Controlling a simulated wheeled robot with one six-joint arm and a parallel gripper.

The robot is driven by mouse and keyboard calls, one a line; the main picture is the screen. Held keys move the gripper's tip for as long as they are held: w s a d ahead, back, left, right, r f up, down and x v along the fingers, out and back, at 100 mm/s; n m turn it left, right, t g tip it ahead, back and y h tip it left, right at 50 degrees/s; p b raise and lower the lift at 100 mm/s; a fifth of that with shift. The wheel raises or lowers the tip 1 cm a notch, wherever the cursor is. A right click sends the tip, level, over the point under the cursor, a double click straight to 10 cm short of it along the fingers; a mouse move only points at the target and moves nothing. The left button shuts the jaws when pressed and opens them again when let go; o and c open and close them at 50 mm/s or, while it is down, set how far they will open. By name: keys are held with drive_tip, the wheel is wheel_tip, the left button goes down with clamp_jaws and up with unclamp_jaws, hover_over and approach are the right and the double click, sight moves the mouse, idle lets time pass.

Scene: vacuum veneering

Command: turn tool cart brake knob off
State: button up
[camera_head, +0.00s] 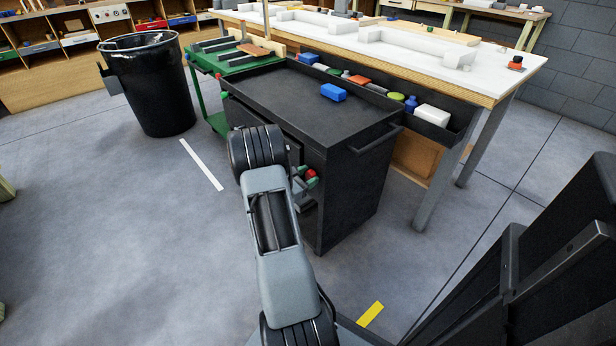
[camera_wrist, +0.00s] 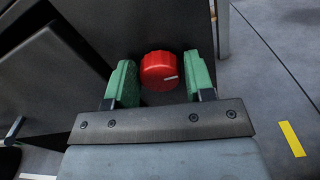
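The tool cart (camera_head: 300,100) is a black cabinet with a flat top and a handle at its right end. Its brake knob is a red round knob (camera_wrist: 159,71) with a white mark pointing right, on the cart's dark face; it also shows in the head view (camera_head: 311,173). My gripper (camera_wrist: 160,82) has green finger pads, one on each side of the knob. The fingers are open, with a small gap on the left and a narrower one on the right. In the head view my gripper (camera_head: 308,177) is at the cart's front, partly hidden by my arm.
A blue block (camera_head: 333,92) lies on the cart top. A white-topped workbench (camera_head: 400,50) stands behind the cart. A black bin (camera_head: 150,85) and a green cart (camera_head: 213,122) stand to the left. A yellow floor strip (camera_head: 370,313) lies in front.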

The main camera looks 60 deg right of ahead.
drive_tip(key=c, duration=0.4)
drive_tip(key=shift+d, duration=0.15)
drive_tip(key=shift+c, duration=0.7)
